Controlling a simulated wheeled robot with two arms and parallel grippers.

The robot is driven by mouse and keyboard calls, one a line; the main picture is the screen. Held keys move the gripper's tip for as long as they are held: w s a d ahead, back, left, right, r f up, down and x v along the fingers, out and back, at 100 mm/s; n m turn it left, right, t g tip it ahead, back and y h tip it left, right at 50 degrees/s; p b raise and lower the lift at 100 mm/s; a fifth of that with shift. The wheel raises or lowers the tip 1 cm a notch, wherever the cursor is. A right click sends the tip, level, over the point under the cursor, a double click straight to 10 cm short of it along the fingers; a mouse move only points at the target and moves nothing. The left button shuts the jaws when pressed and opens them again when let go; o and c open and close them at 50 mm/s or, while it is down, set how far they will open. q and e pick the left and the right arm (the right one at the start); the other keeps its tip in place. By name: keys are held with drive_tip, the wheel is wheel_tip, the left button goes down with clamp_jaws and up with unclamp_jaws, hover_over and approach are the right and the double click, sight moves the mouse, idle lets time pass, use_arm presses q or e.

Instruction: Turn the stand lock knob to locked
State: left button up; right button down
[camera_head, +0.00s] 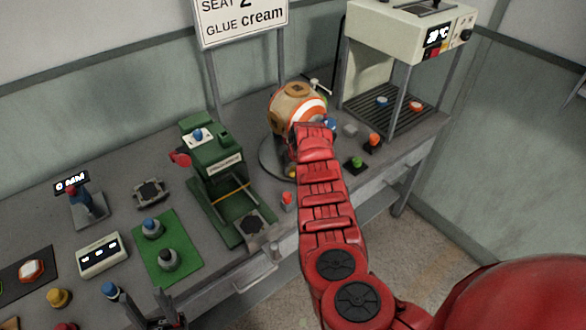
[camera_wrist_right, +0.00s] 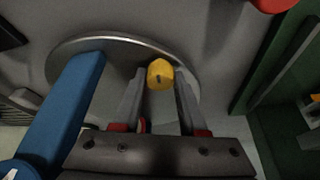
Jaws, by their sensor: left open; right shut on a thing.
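The stand lock knob is a small yellow knob (camera_wrist_right: 160,75) with a dark mark, low over the stand's round metal base (camera_wrist_right: 75,45) in the right wrist view. My right gripper (camera_wrist_right: 159,88) has its two grey fingers on either side of the knob, shut on it. In the head view, the ball (camera_head: 292,100) with orange and white bands sits on the stand, and the knob (camera_head: 291,173) shows just left of my red right arm, which hides most of the grip. My left gripper (camera_head: 158,318) is open at the bottom edge, apart from the stand.
A green press (camera_head: 212,170) stands left of the ball stand. A blue bar (camera_wrist_right: 70,110) crosses the left of the wrist view. A beige heater (camera_head: 410,40) stands at the right. Small coloured-topped pieces, including a red one (camera_head: 287,198), lie around the bench.

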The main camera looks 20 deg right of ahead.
drive_tip(key=shift+a+m+h, duration=0.15)
drive_tip(key=shift+m+h, duration=0.15)
drive_tip(key=shift+m, duration=0.3)
drive_tip(key=shift+f+m+h+b, duration=0.25)
drive_tip(key=shift+m+b, duration=0.2)
drive_tip(key=shift+m, duration=0.45)
drive_tip(key=m+h+b, duration=0.1)
drive_tip(key=m+b, duration=0.2)
drive_tip(key=b, duration=0.3)
drive_tip(key=m+g+h+b, duration=0.1)
drive_tip(key=m+b, duration=0.3)
drive_tip(key=b, duration=0.2)
drive_tip(key=shift+g+h+b, duration=0.25)
drive_tip(key=shift+g+b, duration=0.05)
drive_tip(key=shift+b, duration=0.05)
drive_tip(key=shift+a+r+m+b, duration=0.1)
drive_tip(key=shift+m+b, duration=0.5)
drive_tip(key=shift+b, duration=0.35)
drive_tip(key=shift+c, duration=2.3)
unclamp_jaws()
drive_tip(key=shift+w, duration=0.1)
drive_tip(key=shift+r, duration=0.1)
